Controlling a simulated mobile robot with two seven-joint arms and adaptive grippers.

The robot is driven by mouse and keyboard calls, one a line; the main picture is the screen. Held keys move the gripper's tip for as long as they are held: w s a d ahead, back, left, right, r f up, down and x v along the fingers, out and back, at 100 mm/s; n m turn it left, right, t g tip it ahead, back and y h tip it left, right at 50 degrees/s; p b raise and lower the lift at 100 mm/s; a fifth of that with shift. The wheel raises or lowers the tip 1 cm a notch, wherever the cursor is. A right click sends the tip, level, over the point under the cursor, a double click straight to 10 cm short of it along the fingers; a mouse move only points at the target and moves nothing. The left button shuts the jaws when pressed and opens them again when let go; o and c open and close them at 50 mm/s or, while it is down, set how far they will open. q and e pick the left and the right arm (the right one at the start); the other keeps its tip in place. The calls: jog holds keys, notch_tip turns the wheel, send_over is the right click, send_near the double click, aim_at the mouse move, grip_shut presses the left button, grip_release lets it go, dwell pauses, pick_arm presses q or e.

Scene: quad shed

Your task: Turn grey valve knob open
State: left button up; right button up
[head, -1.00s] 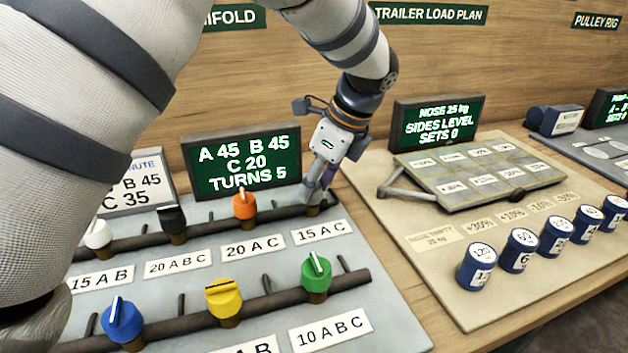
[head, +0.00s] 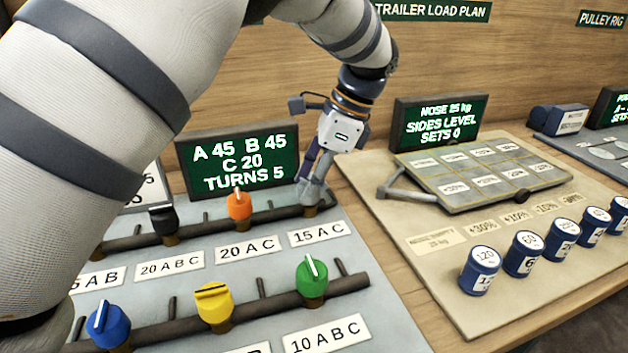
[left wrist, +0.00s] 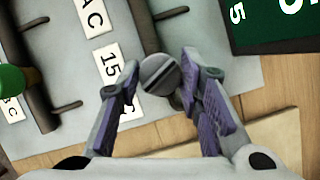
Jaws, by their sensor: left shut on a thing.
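The grey valve knob (left wrist: 160,74) is round with a slot across its top. It sits between the two fingers of my left gripper (left wrist: 157,82) in the left wrist view, and the gripper is shut on it. In the head view my left gripper (head: 312,188) points down at the right end of the back pipe, by the 15 A C label (head: 317,234). Its fingers largely hide the grey knob there. The dark display (head: 238,163) behind reads A 45, B 45, C 20, TURNS 5. My right gripper is not in view.
Orange (head: 239,205) and black (head: 163,220) knobs share the back pipe. Green (head: 312,277), yellow (head: 214,305) and blue (head: 109,325) knobs stand on the front pipe. A load board (head: 480,180) and several blue cylinders (head: 481,270) are to the right.

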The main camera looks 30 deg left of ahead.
pick_arm(q)
jog(key=n+g+h, duration=0.1)
jog(key=n, duration=0.2)
jog(key=shift+w+f+n+b, duration=0.1)
jog(key=shift+f+n+b, duration=0.05)
jog(key=shift+n+b, duration=0.2)
jog(key=n+h, duration=0.1)
jog(key=n, duration=0.1)
jog(key=shift+a+n+g, duration=0.15)
jog(key=shift+n+g, duration=0.2)
jog(key=shift+g, duration=0.05)
jog(key=n+h, duration=0.1)
jog(key=n, duration=0.1)
jog(key=shift+n+b, duration=0.3)
jog(key=shift+a+n+h, duration=0.1)
jog(key=shift+n+h, duration=0.6)
jog(key=shift+n, duration=1)
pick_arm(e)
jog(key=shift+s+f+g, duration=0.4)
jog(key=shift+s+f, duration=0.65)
pick_arm(q)
jog(key=o, duration=1.2)
jog(key=shift+c, duration=0.2)
